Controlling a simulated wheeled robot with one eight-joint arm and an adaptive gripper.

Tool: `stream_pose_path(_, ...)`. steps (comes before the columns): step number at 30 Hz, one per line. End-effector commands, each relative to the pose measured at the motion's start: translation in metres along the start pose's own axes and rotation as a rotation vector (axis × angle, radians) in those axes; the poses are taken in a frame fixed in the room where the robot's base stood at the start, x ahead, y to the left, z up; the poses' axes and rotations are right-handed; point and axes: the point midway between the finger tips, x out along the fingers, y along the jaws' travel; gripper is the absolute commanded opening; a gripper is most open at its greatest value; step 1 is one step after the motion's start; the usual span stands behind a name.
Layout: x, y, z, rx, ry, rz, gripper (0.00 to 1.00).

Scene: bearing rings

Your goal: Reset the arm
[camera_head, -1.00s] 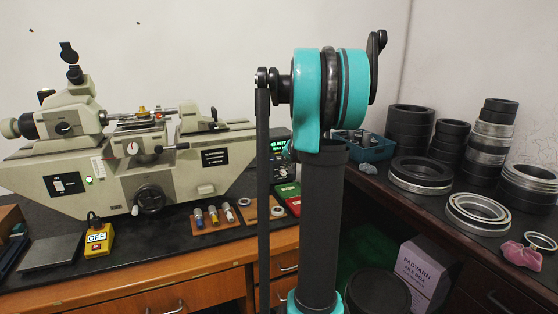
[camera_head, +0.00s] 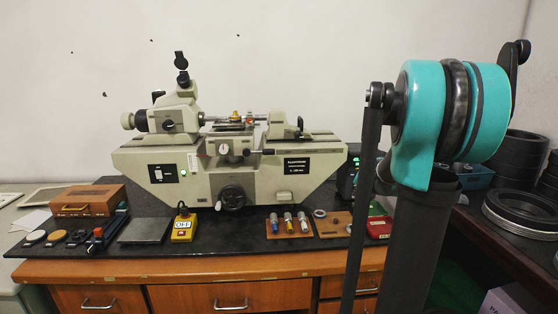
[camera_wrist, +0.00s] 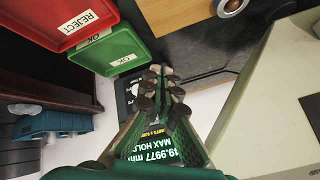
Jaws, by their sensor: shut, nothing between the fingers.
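My gripper (camera_wrist: 163,76) shows in the wrist view, with its black-tipped fingers together and nothing between them. It hangs in front of a digital display (camera_wrist: 160,150) reading "19.9977 mm MAX HOLD". In the head view my arm, a dark column with a teal joint, stands at the right; the gripper itself cannot be made out there. The arm hides part of the bench and the display behind it.
A measuring machine (camera_head: 225,170) stands on the bench. A red REJECT bin (camera_wrist: 75,25) and a green OK bin (camera_wrist: 110,50) lie near the gripper. A wooden tray (camera_wrist: 185,22) is beyond. Bearing rings (camera_head: 520,212) stand at right, near a blue bin (camera_wrist: 60,122).

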Motion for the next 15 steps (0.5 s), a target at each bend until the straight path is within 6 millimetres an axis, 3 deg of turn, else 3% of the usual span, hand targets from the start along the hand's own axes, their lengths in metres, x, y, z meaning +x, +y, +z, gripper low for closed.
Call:
stream_pose_path(1, -0.009, -0.007, 0.036, -0.050, -0.032, 0.002, 0.00)
stream_pose_path(3, -0.021, -0.011, 0.084, -0.123, -0.077, 0.010, 0.00)
stream_pose_path(9, -0.055, 0.001, 0.216, -0.330, -0.199, 0.040, 0.00)
stream_pose_path(12, -0.070, 0.016, 0.270, -0.419, -0.248, 0.054, 0.00)
stream_pose_path(15, -0.080, 0.031, 0.311, -0.489, -0.285, 0.066, 0.00)
